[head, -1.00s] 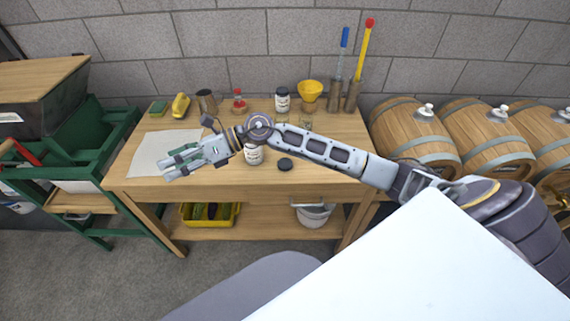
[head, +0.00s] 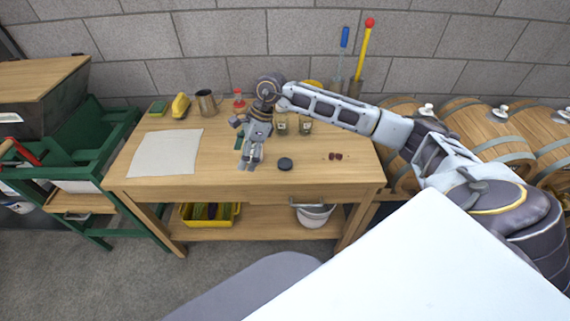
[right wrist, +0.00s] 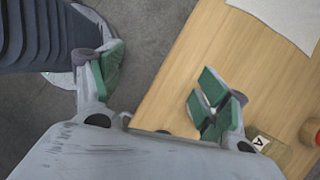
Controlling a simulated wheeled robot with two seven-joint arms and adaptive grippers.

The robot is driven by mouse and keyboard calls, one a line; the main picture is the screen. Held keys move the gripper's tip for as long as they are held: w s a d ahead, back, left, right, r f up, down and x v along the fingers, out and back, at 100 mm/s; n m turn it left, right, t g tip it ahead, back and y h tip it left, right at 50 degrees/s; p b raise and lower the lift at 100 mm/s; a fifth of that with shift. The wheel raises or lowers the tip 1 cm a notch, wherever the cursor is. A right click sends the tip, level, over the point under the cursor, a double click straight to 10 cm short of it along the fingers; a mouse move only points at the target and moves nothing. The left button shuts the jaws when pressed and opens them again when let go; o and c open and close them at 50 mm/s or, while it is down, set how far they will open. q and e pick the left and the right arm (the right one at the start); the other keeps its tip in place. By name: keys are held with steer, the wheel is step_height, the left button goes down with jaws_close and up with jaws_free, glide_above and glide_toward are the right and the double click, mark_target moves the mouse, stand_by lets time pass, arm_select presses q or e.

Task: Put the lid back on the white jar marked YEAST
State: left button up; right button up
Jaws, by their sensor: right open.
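The black round lid (head: 285,164) lies flat on the table near its front edge in the head view. My right gripper (head: 247,163) hangs over the table just left of the lid, pointing toward the front edge, apart from the lid. In the right wrist view its green-padded fingers (right wrist: 160,88) are spread, with nothing between them. The white jar is not visible now; my right gripper and wrist cover the spot where it showed earlier. A dark edge (right wrist: 165,132) shows just above the gripper body; I cannot tell what it is. My left gripper is not in view.
Two small glass jars (head: 305,125) stand under my right forearm. A metal mug (head: 206,103), yellow object (head: 180,105) and red-topped bottle (head: 239,99) stand at the back. White paper (head: 165,153) lies left. Small dark red pieces (head: 335,156) lie right of the lid.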

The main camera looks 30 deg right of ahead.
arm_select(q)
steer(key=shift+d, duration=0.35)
arm_select(e)
steer(key=d+r+h, duration=0.1)
steer(key=d+h, duration=0.4)
steer(key=d, duration=0.9)
steer(key=shift+w+r+g, duration=0.25)
steer(key=shift+r+g, duration=0.05)
steer(key=shift+r, duration=0.1)
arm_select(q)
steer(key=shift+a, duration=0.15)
arm_select(e)
steer(key=shift+f, duration=0.1)
glide_above(283, 164)
step_height(283, 164, down, 7)
steer(key=shift+w+f+p, duration=0.1)
steer(key=shift+f+p, duration=0.1)
steer(key=shift+p, duration=0.1)
steer(key=shift+f, duration=0.45)
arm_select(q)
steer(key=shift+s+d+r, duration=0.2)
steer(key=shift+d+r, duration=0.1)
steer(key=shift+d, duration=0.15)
arm_select(e)
steer(key=shift+f, duration=0.15)
